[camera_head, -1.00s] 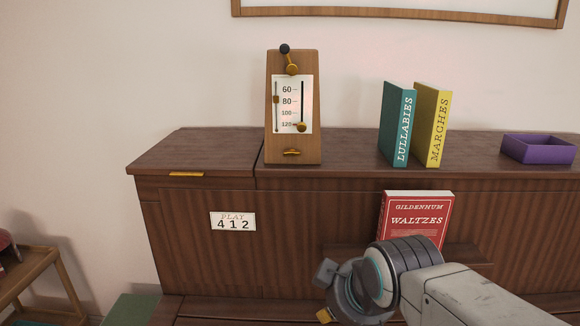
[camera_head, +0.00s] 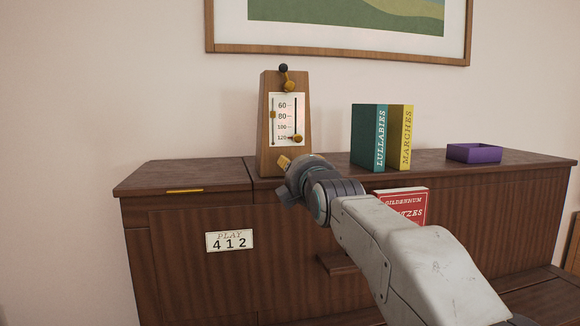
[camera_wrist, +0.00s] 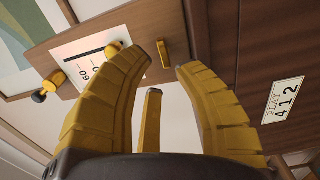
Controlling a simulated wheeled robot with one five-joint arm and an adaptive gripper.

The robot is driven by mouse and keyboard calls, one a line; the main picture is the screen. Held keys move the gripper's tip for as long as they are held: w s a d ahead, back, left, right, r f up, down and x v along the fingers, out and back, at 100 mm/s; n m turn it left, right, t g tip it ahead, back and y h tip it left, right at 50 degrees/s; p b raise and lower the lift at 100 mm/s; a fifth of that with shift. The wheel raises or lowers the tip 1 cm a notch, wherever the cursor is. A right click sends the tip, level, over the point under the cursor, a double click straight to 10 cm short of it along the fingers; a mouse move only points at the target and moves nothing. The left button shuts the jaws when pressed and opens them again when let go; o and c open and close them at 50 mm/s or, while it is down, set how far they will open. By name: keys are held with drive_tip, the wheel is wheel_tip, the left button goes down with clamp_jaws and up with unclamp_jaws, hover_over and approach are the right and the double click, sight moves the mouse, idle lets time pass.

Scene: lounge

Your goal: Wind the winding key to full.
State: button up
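A wooden metronome (camera_head: 264,135) with a white tempo scale (camera_head: 287,110) stands on the cabinet top. A brass crank with a black knob (camera_head: 284,69) sits at its top, the knob pointing up and slightly left. I cannot tell for sure which brass part is the winding key. My gripper (camera_wrist: 164,62) is open and empty, its yellow fingers spread in front of the metronome's lower front. It also shows in the head view (camera_head: 284,162).
A teal book (camera_head: 368,137) and a yellow book (camera_head: 401,137) stand right of the metronome, with a purple tray (camera_head: 474,153) beyond. A red book (camera_head: 405,203) is partly behind my arm. A card reading "PLAY 412" (camera_head: 229,240) is on the cabinet front. The left cabinet top (camera_head: 190,174) is clear.

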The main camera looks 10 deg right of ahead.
drive_tip(key=shift+w+p, duration=0.75)
drive_tip(key=shift+w, duration=2.2)
drive_tip(key=shift+o, duration=0.2)
clamp_jaws()
